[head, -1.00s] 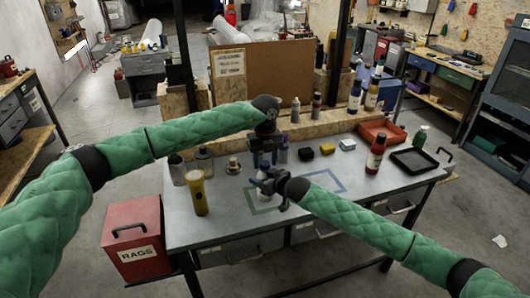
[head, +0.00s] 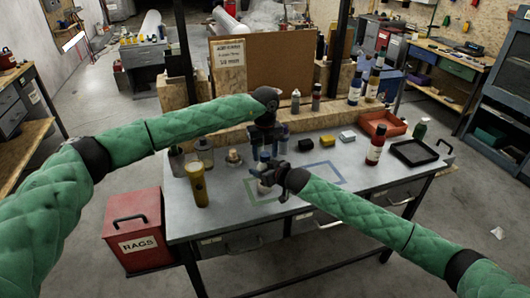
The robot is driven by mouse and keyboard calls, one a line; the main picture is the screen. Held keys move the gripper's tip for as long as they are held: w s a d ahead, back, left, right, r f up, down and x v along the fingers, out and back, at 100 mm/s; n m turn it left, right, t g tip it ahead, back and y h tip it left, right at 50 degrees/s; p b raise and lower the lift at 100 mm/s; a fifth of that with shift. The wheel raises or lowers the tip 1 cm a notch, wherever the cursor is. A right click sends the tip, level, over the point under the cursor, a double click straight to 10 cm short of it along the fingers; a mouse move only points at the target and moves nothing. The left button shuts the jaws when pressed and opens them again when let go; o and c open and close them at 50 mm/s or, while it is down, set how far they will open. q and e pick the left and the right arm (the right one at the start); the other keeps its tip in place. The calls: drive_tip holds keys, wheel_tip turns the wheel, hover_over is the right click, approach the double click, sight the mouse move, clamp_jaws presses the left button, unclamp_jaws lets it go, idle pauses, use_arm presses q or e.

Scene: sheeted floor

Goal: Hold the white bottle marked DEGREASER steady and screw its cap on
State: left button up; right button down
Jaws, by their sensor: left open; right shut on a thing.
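The white bottle (head: 264,188) stands near the table's front, by the green outlined square; its label is too small to read. My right gripper (head: 269,177) comes in from the right and is shut on the bottle, hiding much of it. My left gripper (head: 265,151) points down just above the bottle's top, open. I cannot make out the cap; the grippers hide the bottle's top, and I cannot tell whether the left fingers touch anything.
The blue outlined area (head: 338,181) is clear.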

use_arm(q)
drive_tip(key=shift+r, duration=0.15)
drive_tip(key=shift+r, duration=2.15)
drive_tip(key=o, duration=0.6)
wheel_tip(320, 180, up, 12)
drive_tip(key=shift+f, duration=0.1)
